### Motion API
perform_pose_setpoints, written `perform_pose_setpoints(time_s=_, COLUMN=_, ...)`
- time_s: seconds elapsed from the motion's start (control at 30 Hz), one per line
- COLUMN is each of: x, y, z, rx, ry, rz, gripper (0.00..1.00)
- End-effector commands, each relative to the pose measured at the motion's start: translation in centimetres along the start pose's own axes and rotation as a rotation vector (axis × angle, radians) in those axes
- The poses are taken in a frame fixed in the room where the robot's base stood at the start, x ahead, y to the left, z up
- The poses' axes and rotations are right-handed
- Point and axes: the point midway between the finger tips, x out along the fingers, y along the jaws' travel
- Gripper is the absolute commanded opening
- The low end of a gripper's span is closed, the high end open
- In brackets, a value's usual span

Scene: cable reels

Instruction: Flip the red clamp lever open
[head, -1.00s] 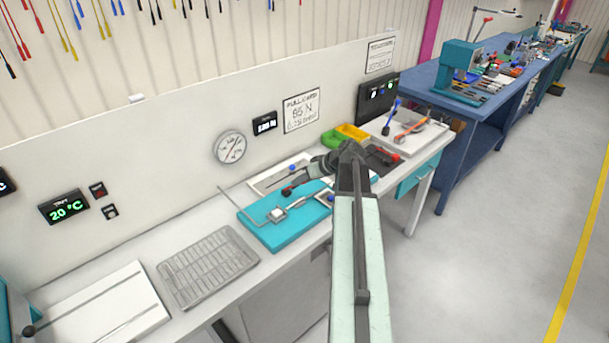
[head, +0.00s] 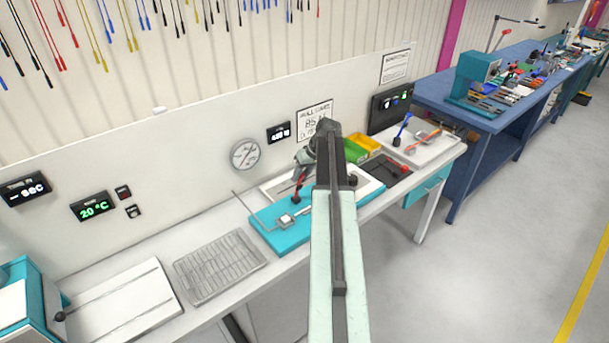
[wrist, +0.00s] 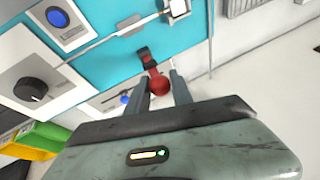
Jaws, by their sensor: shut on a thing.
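The red clamp lever (head: 297,191) stands on the teal fixture board (head: 268,238) and looks close to upright in the head view. In the wrist view the lever (wrist: 152,64) has a dark pivot and ends in a round red knob (wrist: 160,85). My gripper (wrist: 161,84) has one finger on each side of the knob and is shut on it. In the head view my gripper (head: 300,176) is at the lever's top, partly hidden by my arm. A small metal block with a rod (head: 286,220) sits on the board beside the lever.
A wire rack (head: 220,267) and a white board (head: 120,302) lie left on the bench. Green and yellow bins (head: 355,150), a dark tray (head: 388,168) and a white tray (head: 425,148) are to the right. The panel with the gauge (head: 245,154) stands behind.

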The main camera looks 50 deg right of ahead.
Motion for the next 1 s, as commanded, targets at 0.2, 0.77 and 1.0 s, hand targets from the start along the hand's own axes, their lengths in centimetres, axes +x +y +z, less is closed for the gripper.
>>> perform_pose_setpoints(time_s=0.2, x=0.0, y=-0.1, z=-0.3, rx=0.001, ry=0.007, rz=-0.005, gripper=0.00)
perform_pose_setpoints(time_s=0.77, x=-0.1, y=0.2, z=-0.1, rx=0.004, ry=0.004, rz=-0.002, gripper=0.48)
perform_pose_setpoints(time_s=1.0, x=-2.3, y=0.1, z=-0.2, rx=0.005, ry=0.004, rz=-0.001, gripper=0.48)
